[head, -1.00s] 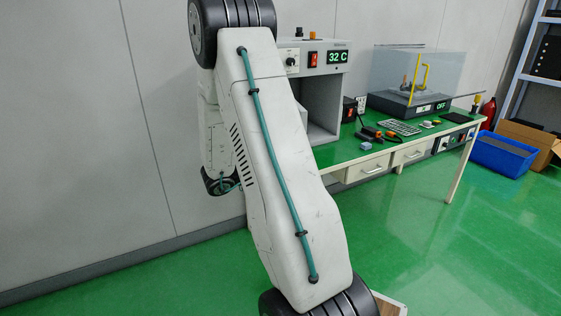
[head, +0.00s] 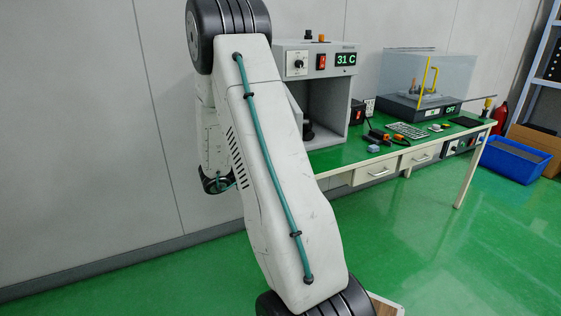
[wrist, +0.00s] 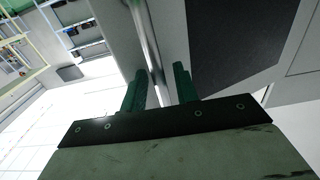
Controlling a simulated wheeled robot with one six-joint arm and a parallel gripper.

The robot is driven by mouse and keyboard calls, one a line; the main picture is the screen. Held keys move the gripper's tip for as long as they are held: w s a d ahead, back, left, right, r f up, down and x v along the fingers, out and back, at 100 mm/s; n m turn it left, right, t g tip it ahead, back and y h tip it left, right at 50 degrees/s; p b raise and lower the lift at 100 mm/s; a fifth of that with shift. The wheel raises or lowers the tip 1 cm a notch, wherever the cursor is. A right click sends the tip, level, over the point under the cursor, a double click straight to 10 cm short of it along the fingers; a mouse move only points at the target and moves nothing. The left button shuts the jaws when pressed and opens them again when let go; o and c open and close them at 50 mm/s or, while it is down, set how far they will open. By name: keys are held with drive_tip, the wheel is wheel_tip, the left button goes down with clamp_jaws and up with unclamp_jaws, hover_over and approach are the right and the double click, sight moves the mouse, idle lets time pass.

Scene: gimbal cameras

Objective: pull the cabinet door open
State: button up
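The cabinet (head: 352,62) is a grey box on the green-topped bench, with a display reading 31 C. Its front shows an open cavity on the right side, with a dark object (head: 308,131) inside; my arm hides its left part, and the door does not show in the head view. In the wrist view, a pale panel with a dark window (wrist: 235,45) and a metal bar handle (wrist: 146,35) fill the middle and right. My gripper (wrist: 160,82) has two green fingers spread apart with the bar running between them; small gaps seem to show at its sides.
The bench (head: 465,140) holds several tools and a clear enclosure (head: 425,75). A blue bin (head: 513,160) and a cardboard box stand on the floor at right. A wall (head: 80,120) stands behind my arm.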

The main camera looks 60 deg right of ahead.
drive_tip(key=v, duration=0.7)
drive_tip(key=shift+w+a, duration=0.25)
drive_tip(key=shift+a, duration=0.1)
